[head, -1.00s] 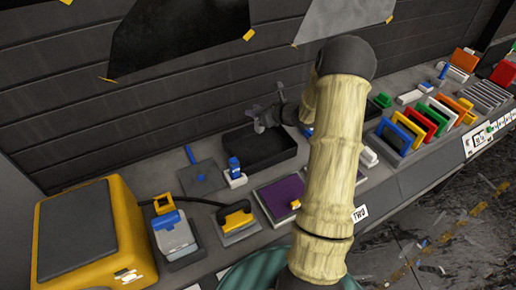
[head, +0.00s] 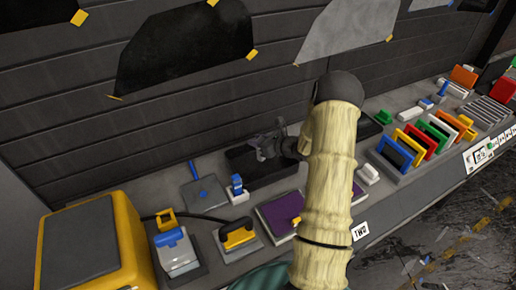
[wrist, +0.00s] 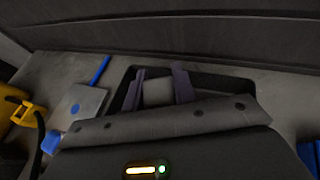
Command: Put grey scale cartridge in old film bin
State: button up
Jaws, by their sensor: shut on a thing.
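My gripper (head: 266,148) is over the dark, shallow, open tray (head: 268,180) at the back of the bench, which looks like the old film bin. In the wrist view my gripper (wrist: 158,88) is shut on a small grey block, the grey scale cartridge (wrist: 158,93), with one finger on each side. The tray (wrist: 225,82) surrounds the fingers in that view. I cannot tell whether the block touches the tray floor. In the head view the cartridge cannot be made out among the grey fingers.
Left of the tray lie a flat grey plate with a blue handle (head: 205,194) and a blue-and-white bottle (head: 237,188). A purple pad (head: 277,213) lies in front. Coloured frames (head: 420,140) stand in a rack to the right. The dark slatted wall is close behind.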

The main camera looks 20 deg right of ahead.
notch_tip(320, 180, down, 4)
jog(key=shift+r+p, duration=0.1)
jog(key=shift+p, duration=0.5)
jog(key=shift+f+b, duration=0.3)
jog(key=o, duration=1)
jog(key=shift+r, duration=0.1)
